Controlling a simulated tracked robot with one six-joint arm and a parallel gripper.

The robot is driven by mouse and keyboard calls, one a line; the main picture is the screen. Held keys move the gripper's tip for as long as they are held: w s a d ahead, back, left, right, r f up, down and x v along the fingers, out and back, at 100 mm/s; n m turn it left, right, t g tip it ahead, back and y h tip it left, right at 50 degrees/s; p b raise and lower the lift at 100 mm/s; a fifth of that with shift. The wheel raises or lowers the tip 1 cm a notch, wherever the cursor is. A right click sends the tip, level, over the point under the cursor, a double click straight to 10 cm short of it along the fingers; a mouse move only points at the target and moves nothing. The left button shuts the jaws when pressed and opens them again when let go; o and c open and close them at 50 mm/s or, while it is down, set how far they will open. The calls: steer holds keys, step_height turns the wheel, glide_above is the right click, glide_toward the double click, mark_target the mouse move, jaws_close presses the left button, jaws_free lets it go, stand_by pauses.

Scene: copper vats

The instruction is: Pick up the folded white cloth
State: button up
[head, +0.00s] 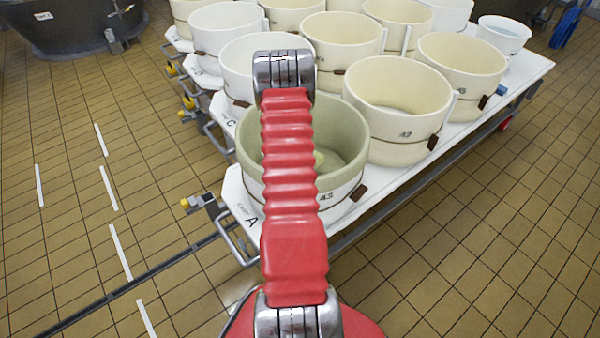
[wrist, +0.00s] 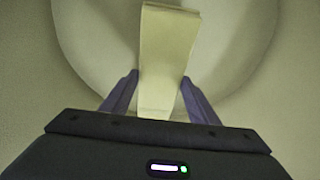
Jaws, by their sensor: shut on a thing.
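The folded white cloth (wrist: 168,45) shows in the wrist view as a pale cream, flat folded strip. My gripper (wrist: 158,82) has its two purple fingers on either side of the cloth and is shut on it. The cloth reaches past the fingertips, over the pale inside of a round tub (wrist: 85,35). In the head view my red arm hides the gripper. A small pale yellowish patch (head: 319,158) shows beside the arm inside the nearest tub (head: 350,130); I cannot tell if it is the cloth.
Several cream round tubs, such as one marked 42 (head: 400,150), stand close together on a long white table (head: 235,190) with metal handles and yellow-tipped fittings at its left edge. A dark vat (head: 75,35) stands at back left. Tiled floor (head: 480,250) is clear at right and left.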

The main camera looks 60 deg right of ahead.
steer(key=shift+r, duration=2)
steer(key=shift+w+r, duration=0.1)
steer(key=w+a+r+n+t, duration=0.1)
steer(key=w+a+r+n, duration=0.2)
steer(key=w+r, duration=0.6)
steer(key=w+a+r+n+t, duration=0.1)
steer(key=w+a+r+n, duration=0.3)
steer(key=r, duration=0.8)
steer(key=w+a+n+t+y, duration=0.1)
steer(key=w+a+n, duration=0.2)
steer(key=w+a, duration=0.5)
steer(key=w+a+n, duration=0.3)
steer(key=a, duration=0.9)
steer(key=w+a+n+t+y, duration=0.1)
steer(key=a+n, duration=0.6)
steer(key=a, duration=1.7)
steer(key=shift+w+a+r+n+y, duration=0.4)
steer(key=shift+w+y, duration=0.2)
steer(key=shift+w, duration=0.15)
